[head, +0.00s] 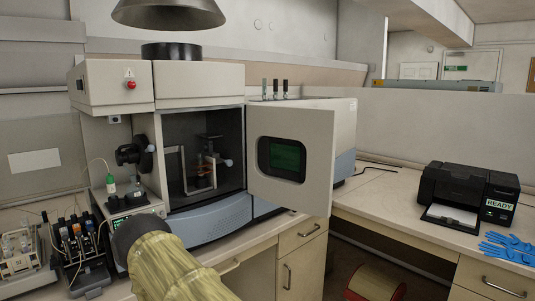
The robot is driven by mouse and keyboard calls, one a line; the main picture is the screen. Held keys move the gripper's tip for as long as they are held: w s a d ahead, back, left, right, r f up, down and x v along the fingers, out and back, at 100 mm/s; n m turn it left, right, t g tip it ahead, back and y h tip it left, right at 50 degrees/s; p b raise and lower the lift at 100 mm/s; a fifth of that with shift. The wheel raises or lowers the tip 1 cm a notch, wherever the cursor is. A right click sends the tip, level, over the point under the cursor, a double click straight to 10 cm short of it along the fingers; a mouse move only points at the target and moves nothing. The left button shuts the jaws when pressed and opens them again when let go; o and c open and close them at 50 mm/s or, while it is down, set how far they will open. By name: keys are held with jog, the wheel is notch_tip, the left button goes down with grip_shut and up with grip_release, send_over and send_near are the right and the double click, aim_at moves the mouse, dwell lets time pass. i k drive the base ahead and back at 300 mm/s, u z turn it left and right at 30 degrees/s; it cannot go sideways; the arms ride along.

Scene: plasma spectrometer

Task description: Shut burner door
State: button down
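The burner door (317,160) is a pale grey panel with a dark green window. It stands wide open at the right side of the burner compartment (230,135) of the spectrometer (200,85). The compartment's dark inside shows, with the burner parts (203,172) in it. My arm, in a yellowish sleeve with a dark grey end, reaches up from the bottom edge in front of the instrument's lower left. It is left of the door and apart from it. I cannot make out my gripper's fingers.
An autosampler with small bottles (75,240) stands at the left. A grey hood (168,12) hangs above the instrument. A black printer (468,195) and blue gloves (508,247) lie on the right bench. A red-rimmed bin (374,281) is on the floor between benches.

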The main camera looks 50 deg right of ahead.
aim_at(292, 152)
jog(key=z, duration=0.35)
jog(key=k, duration=0.8)
jog(key=z, duration=0.35)
jog(key=i, duration=0.8)
jog(key=z, duration=0.5)
jog(key=k, duration=0.5)
jog(key=z, duration=1.75)
jog(key=i, duration=1.1)
jog(key=u, duration=1.95)
